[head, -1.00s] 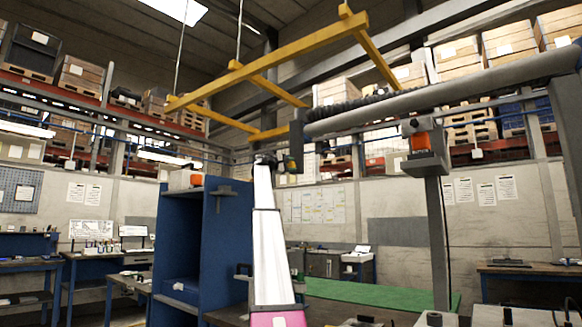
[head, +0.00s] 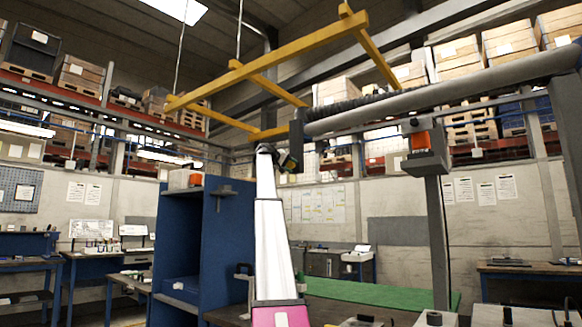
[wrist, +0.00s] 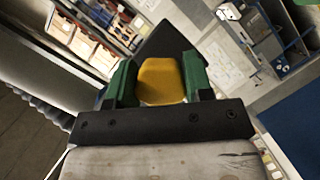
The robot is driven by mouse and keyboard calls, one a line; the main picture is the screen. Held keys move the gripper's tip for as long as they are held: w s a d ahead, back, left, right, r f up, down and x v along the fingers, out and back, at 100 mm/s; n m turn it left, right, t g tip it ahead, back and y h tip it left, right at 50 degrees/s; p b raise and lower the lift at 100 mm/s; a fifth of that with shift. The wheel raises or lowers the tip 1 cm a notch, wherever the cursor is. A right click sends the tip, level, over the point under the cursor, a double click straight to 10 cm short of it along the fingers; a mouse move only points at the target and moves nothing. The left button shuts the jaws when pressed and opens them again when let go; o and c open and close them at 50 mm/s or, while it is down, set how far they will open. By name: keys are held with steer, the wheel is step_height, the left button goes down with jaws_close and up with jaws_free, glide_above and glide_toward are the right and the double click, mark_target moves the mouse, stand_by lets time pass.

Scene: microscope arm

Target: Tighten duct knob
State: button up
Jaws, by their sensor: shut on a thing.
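A yellow knob (wrist: 162,80) sits between the two green fingers of my gripper (wrist: 160,82) in the wrist view, and the fingers are shut on it. A dark part (wrist: 172,42) lies just behind the knob. In the head view my gripper (head: 290,162) is small, at the top of my raised white arm, by the dark lower end of the grey duct arm (head: 430,98). The knob itself is too small or hidden to make out in the head view.
A blue cabinet (head: 222,250) stands left of my arm. A post with an orange-and-grey box (head: 424,150) stands to the right. A yellow overhead frame (head: 270,65) hangs above. A green-topped bench (head: 375,292) is low at the right.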

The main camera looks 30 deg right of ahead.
steer(key=shift+f+m, duration=0.1)
steer(key=shift+m, duration=0.3)
stand_by(0.3)
steer(key=o, duration=0.9)
steer(key=shift+a, duration=0.1)
steer(key=v, duration=1)
steer(key=shift+s+a+r, duration=0.1)
steer(key=shift+a+r, duration=0.15)
steer(key=shift+r, duration=0.05)
